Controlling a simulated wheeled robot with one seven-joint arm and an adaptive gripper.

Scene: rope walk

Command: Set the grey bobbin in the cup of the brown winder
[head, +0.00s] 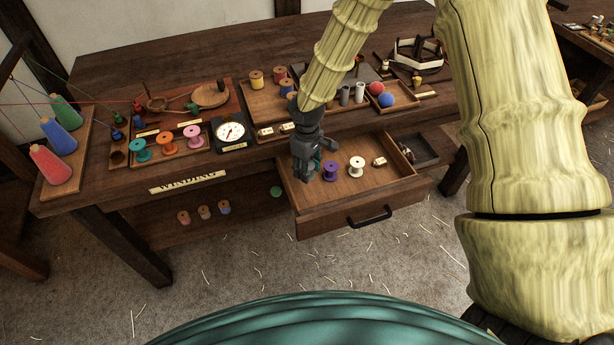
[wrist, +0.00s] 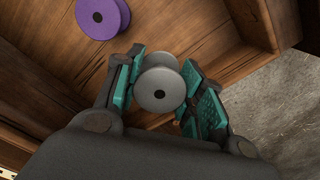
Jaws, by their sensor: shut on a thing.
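The grey bobbin (wrist: 160,86) is between the teal-padded fingers of my gripper (wrist: 165,78) in the wrist view, with its round flange facing the camera. My gripper (head: 306,172) is shut on it, low inside the open drawer; I cannot tell whether the bobbin touches the drawer floor. In the head view the gripper hides the bobbin. A brown wooden device (head: 156,103) with a round wooden dish (head: 210,95) stands on a tray at the table's left; it looks like the winder, but its cup is not clear.
The open drawer (head: 325,222) also holds a purple bobbin (head: 330,171), a white bobbin (head: 357,166) and a small tag. Teal, orange and pink bobbins (head: 194,135) and a dial (head: 231,132) line the table front. Thread cones (head: 62,112) stand at the left.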

